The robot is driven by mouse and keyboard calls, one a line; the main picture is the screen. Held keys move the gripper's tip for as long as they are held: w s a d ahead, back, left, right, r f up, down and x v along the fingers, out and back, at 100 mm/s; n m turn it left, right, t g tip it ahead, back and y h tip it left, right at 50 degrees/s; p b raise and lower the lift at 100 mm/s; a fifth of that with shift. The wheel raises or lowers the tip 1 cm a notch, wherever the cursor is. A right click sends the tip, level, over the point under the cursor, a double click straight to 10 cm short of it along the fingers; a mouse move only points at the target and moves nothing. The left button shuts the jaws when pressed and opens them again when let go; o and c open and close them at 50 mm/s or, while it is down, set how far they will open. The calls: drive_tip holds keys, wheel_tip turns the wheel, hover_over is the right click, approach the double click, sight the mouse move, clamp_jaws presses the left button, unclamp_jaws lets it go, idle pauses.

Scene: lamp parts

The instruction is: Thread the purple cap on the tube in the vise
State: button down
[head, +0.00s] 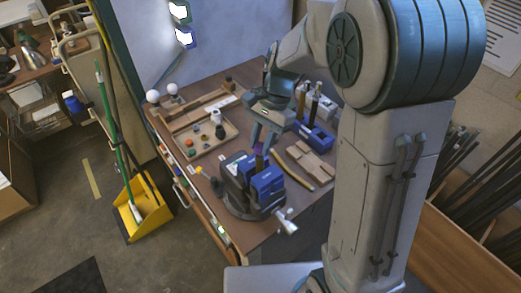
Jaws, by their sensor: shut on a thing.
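The blue vise (267,184) stands on a dark round base near the front edge of the brown workbench. The purple cap (260,156) shows as a small purple patch just above the vise jaws. My gripper (263,146) points down over the vise, with its fingers at the cap and shut on it. The tube is not clearly visible; the cap, fingers and jaws hide it. I cannot tell whether the cap touches the tube or how far it sits on it.
A wooden tray (207,136) with small coloured parts and a white bottle lies left of my gripper. Wooden blocks (311,160) and a curved yellow strip lie to the right. Blue holders with upright tools stand behind them. A yellow dustpan (143,207) stands on the floor at left.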

drive_tip(key=m+t, duration=0.1)
drive_tip(key=m, duration=0.2)
drive_tip(key=shift+s+d+y, duration=0.1)
drive_tip(key=shift+y, duration=0.2)
drive_tip(key=m, duration=0.2)
drive_tip(key=m+t+p, duration=0.1)
drive_tip(key=shift+f+m+t+y, duration=0.1)
drive_tip(key=shift+m+t+y, duration=0.2)
drive_tip(key=shift+m+y, duration=0.1)
drive_tip(key=shift+s+m, duration=0.1)
drive_tip(key=shift+m, duration=0.3)
drive_tip(key=c, duration=1.5)
unclamp_jaws()
drive_tip(key=shift+m+p, duration=0.3)
drive_tip(key=o, duration=0.4)
